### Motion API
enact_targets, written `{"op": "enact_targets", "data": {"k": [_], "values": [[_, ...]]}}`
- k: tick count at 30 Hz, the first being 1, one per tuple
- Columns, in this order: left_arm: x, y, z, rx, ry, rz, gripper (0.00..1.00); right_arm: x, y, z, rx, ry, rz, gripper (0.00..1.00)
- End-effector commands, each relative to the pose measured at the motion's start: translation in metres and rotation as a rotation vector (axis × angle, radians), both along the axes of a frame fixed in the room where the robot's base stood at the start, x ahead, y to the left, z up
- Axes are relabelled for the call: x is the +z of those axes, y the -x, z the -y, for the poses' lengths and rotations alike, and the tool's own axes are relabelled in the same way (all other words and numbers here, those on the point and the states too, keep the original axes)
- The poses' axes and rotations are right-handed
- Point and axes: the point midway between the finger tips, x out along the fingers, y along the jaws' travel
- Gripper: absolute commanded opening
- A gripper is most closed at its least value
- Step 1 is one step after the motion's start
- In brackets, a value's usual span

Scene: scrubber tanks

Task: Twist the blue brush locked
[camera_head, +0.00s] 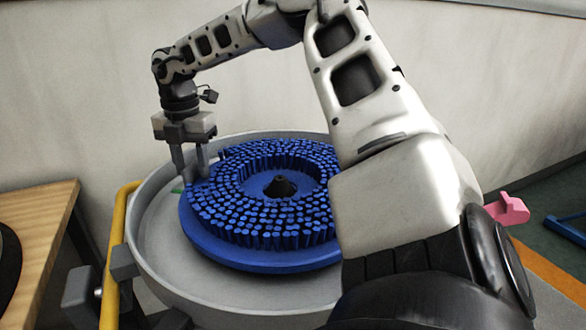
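The round blue brush (262,262) lies flat in a grey round tub (152,232), bristles up, with a dark hub (280,187) at its centre. My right arm reaches over from the right. Its gripper (192,176) points down at the brush's far left edge. Its two fingers stand apart, with a gap between them, one near the outer edge and one over the bristles' border. Whether the fingertips touch the brush is not clear. My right arm hides the brush's right side. My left gripper is not in view.
A yellow rail (116,255) with a grey clamp runs along the tub's left side. A wooden table (38,225) stands at the left. A pale wall is close behind the tub. A pink part (508,210) shows at the right, beyond my arm.

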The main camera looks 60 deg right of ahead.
Motion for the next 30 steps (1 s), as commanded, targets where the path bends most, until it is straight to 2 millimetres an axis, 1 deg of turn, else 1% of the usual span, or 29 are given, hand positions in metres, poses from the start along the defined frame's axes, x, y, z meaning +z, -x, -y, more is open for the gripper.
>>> {"op": "enact_targets", "data": {"k": [8,11,14,24,27,30], "values": [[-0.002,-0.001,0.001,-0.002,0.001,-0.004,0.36,-0.002,0.0,0.0,0.0,-0.003,0.002,0.38],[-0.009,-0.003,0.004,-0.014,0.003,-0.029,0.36,-0.001,0.0,0.0,0.0,-0.002,0.003,0.38],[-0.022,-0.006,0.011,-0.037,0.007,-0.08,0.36,-0.001,0.0,0.0,0.001,-0.001,0.003,0.38],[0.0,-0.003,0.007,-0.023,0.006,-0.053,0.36,0.086,-0.001,0.0,0.001,0.002,0.006,0.38],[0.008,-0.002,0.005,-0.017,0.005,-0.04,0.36,0.11,-0.001,0.0,0.0,0.003,0.005,0.38],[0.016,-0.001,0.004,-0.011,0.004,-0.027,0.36,0.13,-0.001,0.0,0.0,0.002,0.003,0.38]]}}
